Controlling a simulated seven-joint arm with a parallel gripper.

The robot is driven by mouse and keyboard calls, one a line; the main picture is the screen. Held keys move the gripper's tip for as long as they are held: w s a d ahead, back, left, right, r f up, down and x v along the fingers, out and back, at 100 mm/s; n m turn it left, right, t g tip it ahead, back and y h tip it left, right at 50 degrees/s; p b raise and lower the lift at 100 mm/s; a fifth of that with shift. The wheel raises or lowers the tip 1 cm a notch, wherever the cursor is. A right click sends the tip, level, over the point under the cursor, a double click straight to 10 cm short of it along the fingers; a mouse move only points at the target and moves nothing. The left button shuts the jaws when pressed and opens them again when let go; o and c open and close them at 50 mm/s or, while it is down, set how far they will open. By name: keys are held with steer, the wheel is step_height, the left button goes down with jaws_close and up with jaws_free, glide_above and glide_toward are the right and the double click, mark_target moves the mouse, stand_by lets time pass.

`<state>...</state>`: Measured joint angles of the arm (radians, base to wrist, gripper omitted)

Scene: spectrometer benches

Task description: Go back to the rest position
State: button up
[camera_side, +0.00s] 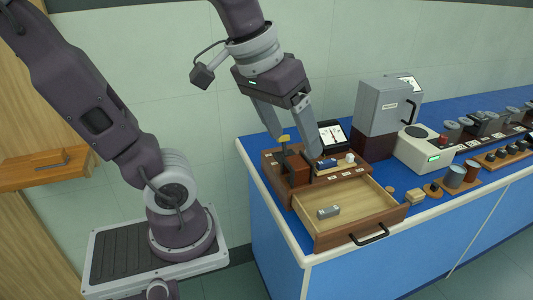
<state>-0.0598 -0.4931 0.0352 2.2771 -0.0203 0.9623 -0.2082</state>
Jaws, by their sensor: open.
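My gripper (294,146) points down over the left end of the blue bench (272,217). Its two fingers are spread apart. They hang over the brown wooden box (285,188), around or just in front of a small dark post with a yellow top (285,140); I cannot tell if they touch it. Nothing is visibly held.
A dial meter (332,135) stands behind the box. A grey instrument (386,106) and a white unit with a round plate (424,150) stand to the right. Several cylinders and wooden racks (462,186) fill the bench further right. A wooden shelf (45,170) is at far left.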

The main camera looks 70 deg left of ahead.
steer(key=s+d+f+m+t, duration=0.1)
steer(key=s+f+m, duration=0.2)
steer(key=s, duration=0.2)
steer(key=shift+s+d+m, duration=0.3)
steer(key=shift+s, duration=0.05)
steer(key=shift+r, duration=0.1)
stand_by(0.6)
